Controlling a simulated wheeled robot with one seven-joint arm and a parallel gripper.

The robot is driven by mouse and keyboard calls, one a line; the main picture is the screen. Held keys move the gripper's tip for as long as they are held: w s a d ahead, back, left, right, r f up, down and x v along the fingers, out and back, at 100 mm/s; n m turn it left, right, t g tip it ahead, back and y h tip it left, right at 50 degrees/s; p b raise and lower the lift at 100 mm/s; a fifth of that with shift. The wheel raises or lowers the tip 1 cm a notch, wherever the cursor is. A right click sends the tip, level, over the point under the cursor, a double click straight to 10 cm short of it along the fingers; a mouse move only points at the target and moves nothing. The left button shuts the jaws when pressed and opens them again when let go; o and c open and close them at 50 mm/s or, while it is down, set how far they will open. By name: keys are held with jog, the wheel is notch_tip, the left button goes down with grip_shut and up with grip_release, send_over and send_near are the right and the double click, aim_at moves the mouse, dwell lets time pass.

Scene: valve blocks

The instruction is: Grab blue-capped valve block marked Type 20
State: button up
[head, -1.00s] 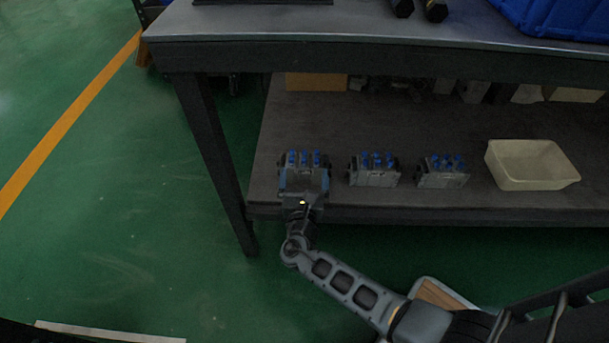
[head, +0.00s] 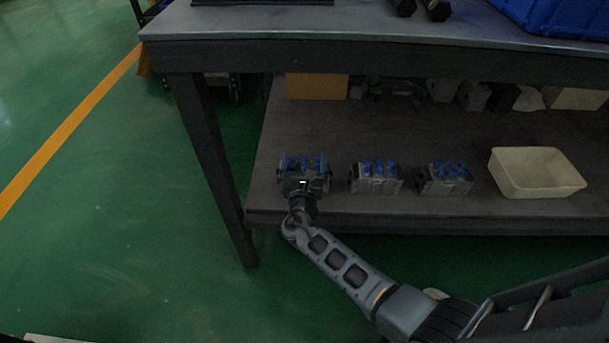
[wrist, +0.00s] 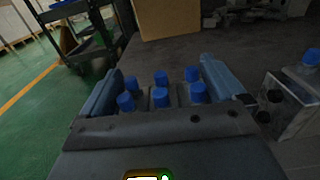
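Three grey valve blocks with blue caps stand in a row on the lower shelf. The left block (head: 304,163) is partly hidden by my gripper (head: 303,178). The middle block (head: 376,178) and the right block (head: 445,180) stand apart to its right. In the wrist view, the fingers of my gripper (wrist: 163,88) are spread, one on each side of the left block's blue caps (wrist: 161,96). I see no clear grip on it. The gripper's palm hides the block's near face. The middle block (wrist: 290,105) shows at the right edge. No type marking is readable.
A cream bin (head: 537,188) stands on the lower shelf (head: 300,125) at right. A cardboard box (head: 317,86) and other parts lie at the back. The tabletop (head: 340,22) overhangs the shelf, and a table leg (head: 213,165) stands left of the blocks.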

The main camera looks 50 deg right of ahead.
jog(key=c, duration=1.5)
jog(key=shift+r, duration=0.2)
jog(key=shift+c, duration=0.2)
